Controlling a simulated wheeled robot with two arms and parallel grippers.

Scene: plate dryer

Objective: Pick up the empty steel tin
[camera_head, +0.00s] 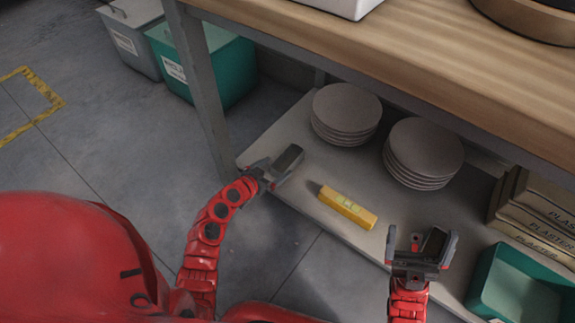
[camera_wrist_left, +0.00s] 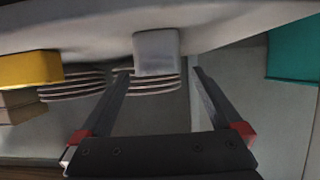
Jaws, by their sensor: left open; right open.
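A plain grey block-like thing, which looks like the steel tin (camera_wrist_left: 157,52), stands on the shelf in the left wrist view, which is upside down. I cannot see inside it. In the head view a grey shape that appears to be the tin (camera_head: 290,158) is right at my left gripper (camera_head: 272,172), partly hidden by it. My left gripper is open; in its wrist view the fingers (camera_wrist_left: 161,74) point toward the tin, one on each side of its line. I cannot tell whether they touch it. My right gripper (camera_head: 421,247) is open and empty over the shelf's front edge.
A yellow level (camera_head: 347,209) lies right of the tin. Two plate stacks (camera_head: 346,115) (camera_head: 423,153) stand behind it. Plaster boxes (camera_head: 530,212) and a teal bin (camera_head: 515,290) are at the right. A table leg (camera_head: 205,100) rises at the left, under the wooden top (camera_head: 420,65).

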